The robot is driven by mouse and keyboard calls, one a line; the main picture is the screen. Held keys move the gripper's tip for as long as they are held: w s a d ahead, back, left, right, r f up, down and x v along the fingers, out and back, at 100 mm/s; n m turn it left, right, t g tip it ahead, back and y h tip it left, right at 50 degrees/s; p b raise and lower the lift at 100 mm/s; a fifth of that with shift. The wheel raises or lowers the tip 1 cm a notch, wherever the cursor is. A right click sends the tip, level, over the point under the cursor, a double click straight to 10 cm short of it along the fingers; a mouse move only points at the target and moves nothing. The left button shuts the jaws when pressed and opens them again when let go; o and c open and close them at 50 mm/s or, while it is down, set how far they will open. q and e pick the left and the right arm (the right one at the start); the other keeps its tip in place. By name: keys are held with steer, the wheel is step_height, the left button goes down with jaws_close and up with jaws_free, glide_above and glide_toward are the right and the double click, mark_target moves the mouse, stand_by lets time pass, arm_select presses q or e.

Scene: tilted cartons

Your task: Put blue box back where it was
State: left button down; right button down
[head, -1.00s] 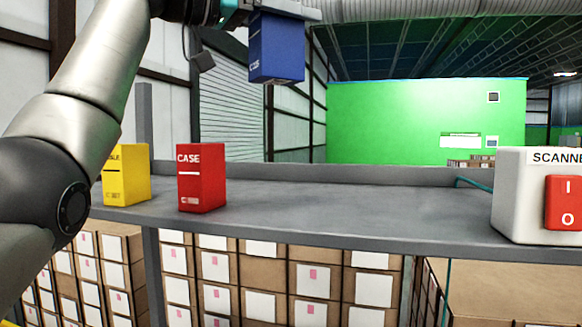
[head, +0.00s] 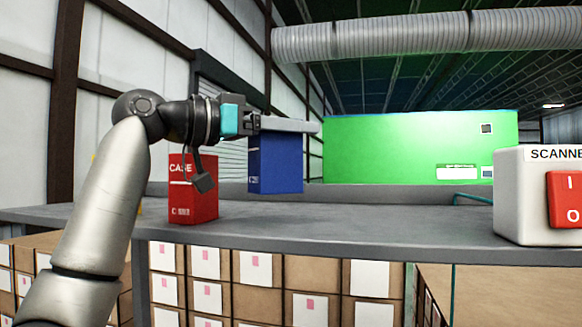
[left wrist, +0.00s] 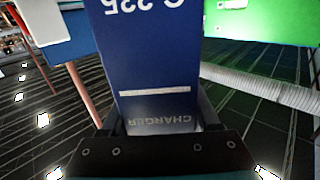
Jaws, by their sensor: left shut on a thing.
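The blue box (head: 275,166) is upright at the top-grasped end of my left arm in the head view, right of the red box. My left gripper (head: 290,125) is shut on its upper end. In the left wrist view the blue box (left wrist: 150,60) fills the middle, with white lettering and a white line on its face. Its lower edge appears over the rear part of the grey shelf (head: 370,215); I cannot tell whether it touches. My right gripper is not in view.
The red box (head: 193,195) stands on the shelf, left of the blue box and partly behind my arm. Only slivers of the yellow box (head: 140,208) show behind my arm. A white scanner (head: 522,200) with a red panel stands at the right. The shelf's middle is clear.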

mark_target(290, 160)
arm_select(q)
steer(key=shift+f, duration=2.35)
steer(key=shift+c, duration=0.6)
jaws_free()
steer(key=shift+f, duration=0.15)
steer(key=shift+a, duration=0.1)
steer(key=b+v, duration=0.3)
steer(key=v, duration=0.7)
steer(key=shift+s+a, duration=0.1)
steer(key=shift+a, duration=0.2)
steer(key=shift+s+a+b, duration=0.35)
steer(key=shift+a, duration=0.2)
